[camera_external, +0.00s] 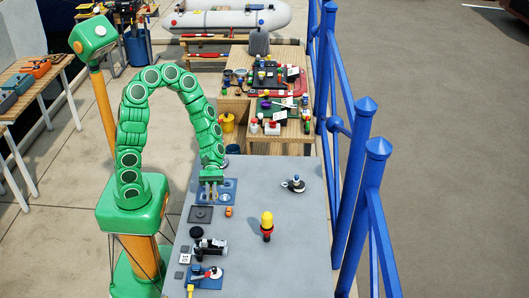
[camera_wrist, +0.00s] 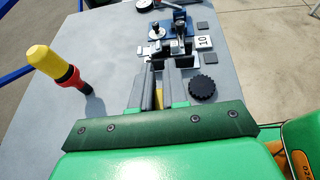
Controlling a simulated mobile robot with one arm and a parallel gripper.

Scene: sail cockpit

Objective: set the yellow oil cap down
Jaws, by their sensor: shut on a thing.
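My gripper (camera_external: 212,195) is over the near grey table, low above or near its blue plate (camera_external: 229,186). In the wrist view my gripper (camera_wrist: 156,88) is shut on a small yellow thing, the yellow oil cap (camera_wrist: 159,97), of which only a sliver shows between the fingers. The fingers and the wrist housing hide the rest of it. In the external view the cap cannot be made out. I cannot tell whether it touches anything below.
On the grey table (camera_external: 290,225) stand a yellow and red bottle (camera_external: 267,226), a black knob (camera_external: 197,232), a black device (camera_external: 212,247), a small orange piece (camera_external: 228,211) and a dark square plate (camera_external: 200,214). A small round device (camera_external: 293,184) lies right. The table's right front is clear. Blue railing (camera_external: 363,190) runs alongside.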

